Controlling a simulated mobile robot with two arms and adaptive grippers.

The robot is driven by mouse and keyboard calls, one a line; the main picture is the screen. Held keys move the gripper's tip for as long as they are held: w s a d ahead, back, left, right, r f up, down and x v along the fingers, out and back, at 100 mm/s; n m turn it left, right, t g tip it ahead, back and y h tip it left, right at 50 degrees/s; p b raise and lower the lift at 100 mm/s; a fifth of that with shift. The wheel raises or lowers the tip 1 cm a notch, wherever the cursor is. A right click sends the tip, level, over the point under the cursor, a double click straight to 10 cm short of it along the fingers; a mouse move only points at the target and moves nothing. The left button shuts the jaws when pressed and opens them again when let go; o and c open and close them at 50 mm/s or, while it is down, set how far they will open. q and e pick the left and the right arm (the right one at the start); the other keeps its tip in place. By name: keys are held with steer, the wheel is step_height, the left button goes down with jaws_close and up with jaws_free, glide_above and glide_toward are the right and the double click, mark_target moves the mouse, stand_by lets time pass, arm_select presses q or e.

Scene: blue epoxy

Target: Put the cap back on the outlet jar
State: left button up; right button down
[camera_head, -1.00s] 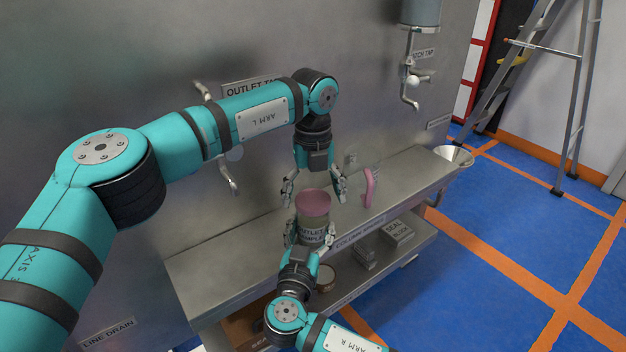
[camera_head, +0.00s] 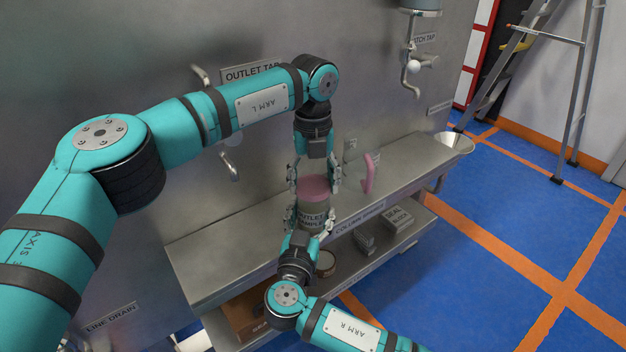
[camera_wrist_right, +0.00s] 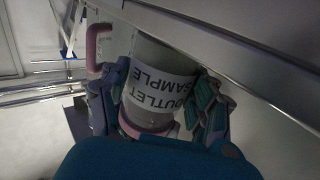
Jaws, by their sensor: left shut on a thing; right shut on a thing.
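My right gripper (camera_head: 309,229) is shut around the jar's body from the front. In the right wrist view the jar (camera_wrist_right: 158,58) appears upside down between the fingers, with the pink cap (camera_wrist_right: 146,127) at its lower end.
The outlet tap (camera_head: 229,157) is on the wall to the left.

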arm_select(q)
steer(key=m, duration=0.6)
steer(key=shift+m, duration=0.3)
steer(key=m, duration=0.4)
steer(key=shift+m, duration=0.3)
steer(key=m, duration=0.3)
steer(key=shift+m, duration=0.3)
steer(key=o, duration=1.4)
steer(key=shift+c, duration=0.2)
step_height(320, 180, up, 12)
